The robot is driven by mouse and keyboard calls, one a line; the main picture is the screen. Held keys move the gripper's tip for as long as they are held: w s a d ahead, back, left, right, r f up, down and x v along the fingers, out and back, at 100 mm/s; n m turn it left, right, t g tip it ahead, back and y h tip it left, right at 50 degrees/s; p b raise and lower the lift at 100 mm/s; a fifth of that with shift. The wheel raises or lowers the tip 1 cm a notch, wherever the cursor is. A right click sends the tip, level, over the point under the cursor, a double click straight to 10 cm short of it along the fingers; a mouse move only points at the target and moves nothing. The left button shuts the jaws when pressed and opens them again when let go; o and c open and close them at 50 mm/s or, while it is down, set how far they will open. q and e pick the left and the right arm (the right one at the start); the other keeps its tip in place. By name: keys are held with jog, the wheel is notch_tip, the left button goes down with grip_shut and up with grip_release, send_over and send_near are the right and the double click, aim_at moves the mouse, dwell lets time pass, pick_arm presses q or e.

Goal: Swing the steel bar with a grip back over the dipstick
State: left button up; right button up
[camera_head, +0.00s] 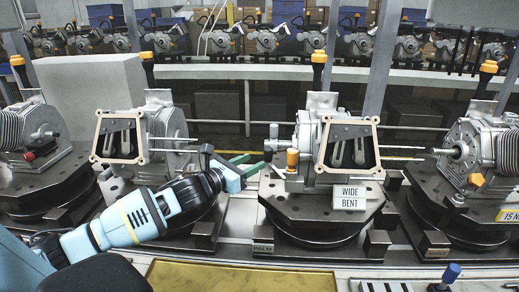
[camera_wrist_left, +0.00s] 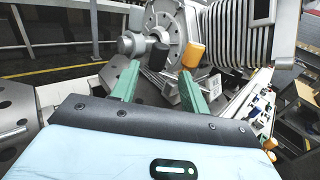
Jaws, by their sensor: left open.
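My left gripper (camera_head: 257,161) reaches in from the left toward the middle machine. Its two green fingers are apart, with nothing between them in the head view. An orange cap (camera_head: 292,158), apparently the dipstick's top, stands just right of the fingertips. It also shows in the left wrist view (camera_wrist_left: 192,55), beyond the right finger. A dark cylindrical grip (camera_wrist_left: 158,56) stands left of the orange cap, ahead of the gap between the fingers. It appears to belong to the steel bar, most of which I cannot make out. My right gripper is out of view.
The middle machine stands on a dark round fixture (camera_head: 318,222) with a "WIDE BENT" sign (camera_head: 343,192). Thin rods stick out right of its square frame (camera_head: 347,147). Similar machines stand either side. A yellow tray (camera_head: 240,277) lies in front.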

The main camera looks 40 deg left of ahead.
aim_at(265, 154)
pick_arm(q)
jog(key=shift+a+r, duration=0.1)
jog(key=shift+r, duration=0.1)
jog(key=shift+w+r, duration=0.1)
jog(key=shift+w, duration=0.4)
jog(key=shift+w+d, duration=0.25)
jog(key=shift+w, duration=0.85)
jog(key=shift+w+d, duration=0.25)
jog(key=shift+w, duration=0.9)
jog(key=shift+w+d, duration=0.25)
jog(key=shift+w, duration=0.85)
